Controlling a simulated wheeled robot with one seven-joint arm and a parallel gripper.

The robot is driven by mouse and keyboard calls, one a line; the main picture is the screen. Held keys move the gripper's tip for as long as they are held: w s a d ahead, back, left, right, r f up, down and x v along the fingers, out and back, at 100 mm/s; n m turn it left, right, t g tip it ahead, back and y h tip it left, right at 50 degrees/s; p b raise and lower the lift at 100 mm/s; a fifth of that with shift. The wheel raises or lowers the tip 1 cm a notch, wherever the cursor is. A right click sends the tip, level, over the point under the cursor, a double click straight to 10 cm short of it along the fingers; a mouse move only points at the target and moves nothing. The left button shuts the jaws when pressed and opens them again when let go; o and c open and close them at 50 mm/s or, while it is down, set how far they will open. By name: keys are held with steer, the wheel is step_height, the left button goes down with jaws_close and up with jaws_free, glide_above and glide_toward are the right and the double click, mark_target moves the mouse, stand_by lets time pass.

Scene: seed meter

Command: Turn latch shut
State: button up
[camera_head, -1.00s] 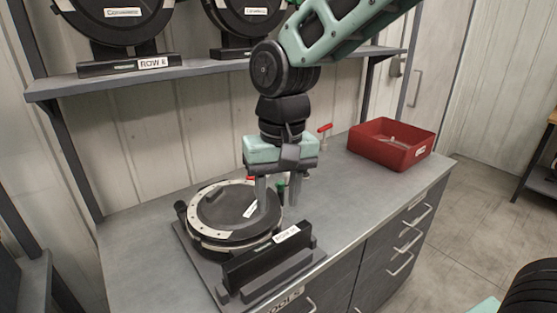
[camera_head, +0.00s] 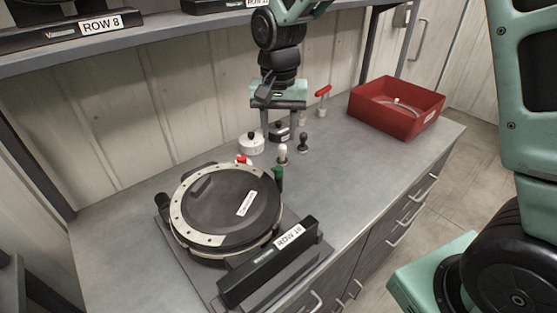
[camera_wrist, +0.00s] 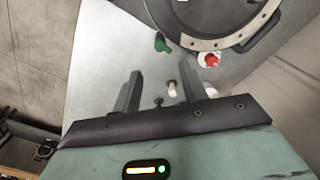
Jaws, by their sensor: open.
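The round black seed meter (camera_head: 232,212) with a pale dotted ring lies flat in its stand on the bench. A green lever (camera_head: 278,174) stands at its right edge, and a red-and-white part (camera_head: 243,160) sits at its back edge. I cannot tell for sure which is the latch. In the wrist view the green lever (camera_wrist: 161,42) and the red part (camera_wrist: 208,59) lie beyond the fingertips, beside the meter's rim (camera_wrist: 205,44). My gripper (camera_head: 280,138) is open and empty, pointing down behind the meter, apart from it. It also shows in the wrist view (camera_wrist: 160,75).
A white-topped peg (camera_head: 282,154), a black knob (camera_head: 303,142), a white pot (camera_head: 252,143) and a dark pot (camera_head: 279,131) stand behind the meter. A red-handled tool (camera_head: 322,98) and a red bin (camera_head: 396,107) are farther right.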

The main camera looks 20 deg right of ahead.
mark_target(279, 168)
step_height(279, 168, down, 11)
steer(key=shift+r+p, duration=0.1)
steer(key=shift+p, duration=0.9)
jaws_close()
